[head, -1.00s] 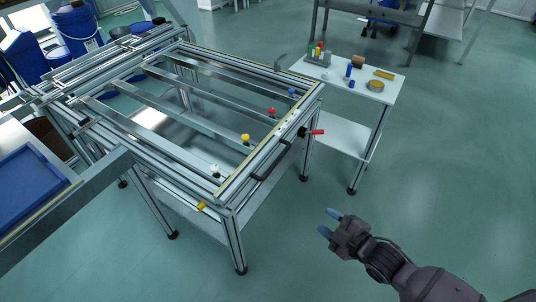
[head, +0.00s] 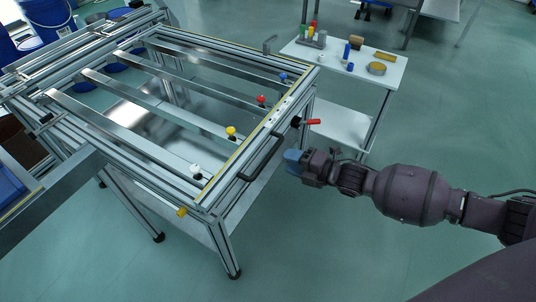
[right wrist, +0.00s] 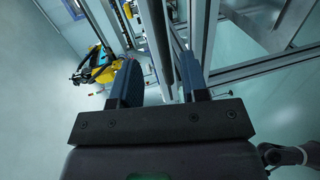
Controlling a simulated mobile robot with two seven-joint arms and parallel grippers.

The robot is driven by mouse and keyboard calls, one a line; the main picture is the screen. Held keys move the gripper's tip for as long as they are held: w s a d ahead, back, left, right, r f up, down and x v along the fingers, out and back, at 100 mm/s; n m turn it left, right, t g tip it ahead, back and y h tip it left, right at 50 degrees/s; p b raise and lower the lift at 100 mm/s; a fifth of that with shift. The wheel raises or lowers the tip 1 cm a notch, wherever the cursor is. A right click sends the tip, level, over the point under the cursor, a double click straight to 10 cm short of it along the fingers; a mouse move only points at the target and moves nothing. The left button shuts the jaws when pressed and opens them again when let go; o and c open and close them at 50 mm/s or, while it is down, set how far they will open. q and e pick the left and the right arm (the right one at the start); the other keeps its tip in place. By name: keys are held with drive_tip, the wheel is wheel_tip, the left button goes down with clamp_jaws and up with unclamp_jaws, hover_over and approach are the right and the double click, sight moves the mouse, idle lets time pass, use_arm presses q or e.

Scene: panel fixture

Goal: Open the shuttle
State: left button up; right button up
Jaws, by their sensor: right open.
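The panel fixture (head: 219,193) is an aluminium frame on legs, with crossbars and white, yellow, red and blue knobs. A black bar handle (head: 262,160) is on its right side. A red-handled lever (head: 312,122) sticks out beyond that handle, and a yellow piece (head: 181,212) sits at the near corner. I cannot tell which part is the shuttle. My right gripper (head: 291,161) is just right of the black handle, apart from it in the picture. In the right wrist view its two blue-grey fingers (right wrist: 160,82) are spread, with aluminium profiles beyond and nothing held. My left gripper is not shown.
A white side table (head: 345,62) with blocks, cylinders and a tape-like ring stands behind the fixture's right end. Blue bins (head: 45,14) stand at the far left. Green floor (head: 330,240) is open to the right. A yellow-and-black object (right wrist: 101,66) shows in the right wrist view.

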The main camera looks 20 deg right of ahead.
sight(270, 153)
drive_tip(key=shift+b+x, duration=0.8)
drive_tip(key=shift+x, duration=2.95)
clamp_jaws()
